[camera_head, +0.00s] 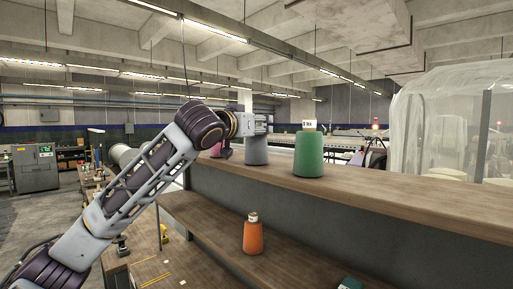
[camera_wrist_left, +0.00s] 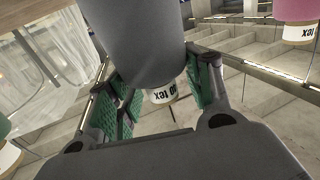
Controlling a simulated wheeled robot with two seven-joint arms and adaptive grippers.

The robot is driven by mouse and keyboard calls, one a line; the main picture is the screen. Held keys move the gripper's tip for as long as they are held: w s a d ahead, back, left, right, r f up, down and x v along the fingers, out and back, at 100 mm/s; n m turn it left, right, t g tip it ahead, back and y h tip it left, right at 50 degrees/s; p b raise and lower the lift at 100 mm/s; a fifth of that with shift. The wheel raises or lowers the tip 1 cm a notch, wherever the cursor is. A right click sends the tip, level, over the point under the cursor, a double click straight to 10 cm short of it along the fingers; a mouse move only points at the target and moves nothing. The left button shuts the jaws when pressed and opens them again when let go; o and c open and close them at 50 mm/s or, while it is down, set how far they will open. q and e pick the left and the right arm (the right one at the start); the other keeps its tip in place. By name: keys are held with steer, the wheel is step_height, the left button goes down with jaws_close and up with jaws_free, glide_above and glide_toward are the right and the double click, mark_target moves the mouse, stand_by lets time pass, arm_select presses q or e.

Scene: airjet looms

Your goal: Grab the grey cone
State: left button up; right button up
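The grey cone (camera_head: 257,152) stands upright on the upper wooden shelf, between a pink cone and a green cone. My left gripper (camera_head: 262,124) is at its top in the head view and hides that end. In the left wrist view the grey cone (camera_wrist_left: 145,40) lies between the green-padded fingers of my left gripper (camera_wrist_left: 163,92), with its labelled tip showing between them. One finger is on each side of it. I cannot tell whether the pads press on it. My right gripper is in neither view.
A green cone (camera_head: 308,156) stands close to the right on the same shelf (camera_head: 400,193). A pink cone (camera_head: 216,151) is just left, partly behind my arm. An orange cone (camera_head: 253,236) stands on the lower shelf (camera_head: 205,222). The upper shelf is clear farther right.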

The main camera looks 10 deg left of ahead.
arm_select(q)
steer(key=c, duration=0.8)
steer(key=shift+r, duration=0.2)
steer(key=shift+r+b, duration=0.7)
steer(key=shift+r, duration=4.15)
